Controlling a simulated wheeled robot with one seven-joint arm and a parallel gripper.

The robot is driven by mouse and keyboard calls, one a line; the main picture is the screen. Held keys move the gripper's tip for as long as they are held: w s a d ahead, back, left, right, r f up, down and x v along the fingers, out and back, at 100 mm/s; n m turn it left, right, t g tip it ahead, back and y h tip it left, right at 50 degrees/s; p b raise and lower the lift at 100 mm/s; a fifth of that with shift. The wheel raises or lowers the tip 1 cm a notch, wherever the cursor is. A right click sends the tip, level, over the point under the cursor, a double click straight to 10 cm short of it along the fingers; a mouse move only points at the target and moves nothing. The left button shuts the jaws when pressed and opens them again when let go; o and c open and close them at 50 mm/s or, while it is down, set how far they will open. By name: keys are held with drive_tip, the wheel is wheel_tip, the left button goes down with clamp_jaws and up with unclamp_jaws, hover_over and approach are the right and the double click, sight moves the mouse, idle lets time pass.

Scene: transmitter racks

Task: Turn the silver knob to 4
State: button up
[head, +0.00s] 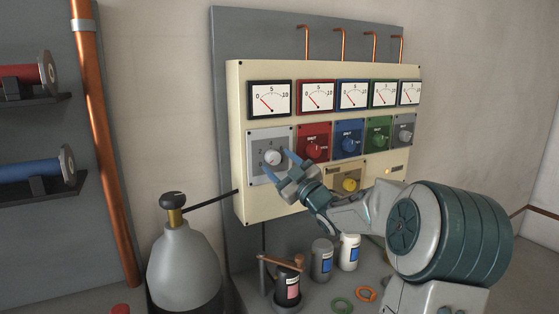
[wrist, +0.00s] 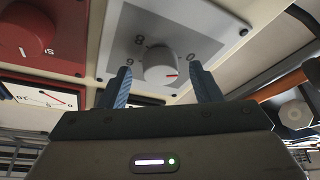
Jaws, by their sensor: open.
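The silver knob (head: 272,157) is on a light grey plate (head: 256,138) at the left end of the cream panel. In the wrist view the knob (wrist: 160,54) is round, with a short red mark at its lower right, nearest the printed 0. An 8 and what looks like a 6 are printed left of it; I cannot see a clear 4. My gripper (head: 273,160) is open, its blue fingers on either side of the knob. In the wrist view the fingers (wrist: 160,82) show gaps to the knob, and contact is not visible.
Red (head: 313,146), blue (head: 348,144), green (head: 378,142) and grey (head: 404,135) knobs sit to the right, under a row of dials. A gas bottle (head: 185,260) stands lower left; jars stand beneath the panel.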

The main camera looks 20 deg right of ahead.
drive_tip(key=shift+w+a+r, duration=0.1)
drive_tip(key=shift+w+r, duration=0.05)
drive_tip(key=shift+w, duration=0.2)
drive_tip(key=c, duration=1)
drive_tip(key=shift+m, duration=0.3)
